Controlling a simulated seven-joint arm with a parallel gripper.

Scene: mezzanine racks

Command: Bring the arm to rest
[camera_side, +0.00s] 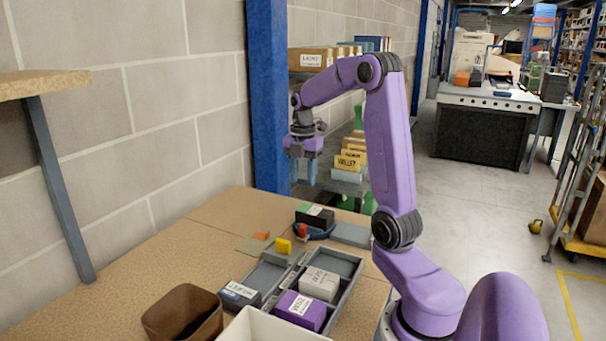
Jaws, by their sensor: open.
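My gripper (303,170) hangs at the end of my purple arm, high above the far end of the tan table (205,218). It points down, its fingers are apart, and nothing shows between them. It is clear of everything on the table. Below it and nearer the camera, a grey divided tray (345,297) holds a white labelled box (319,284) and a purple labelled box (300,310).
A blue labelled box (239,294), a yellow block (283,246), an orange piece (262,236) and a green-and-black box (315,216) are on the table. A brown bin (183,314) and white bin (270,327) stand in front. A blue post (268,100) rises behind the table.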

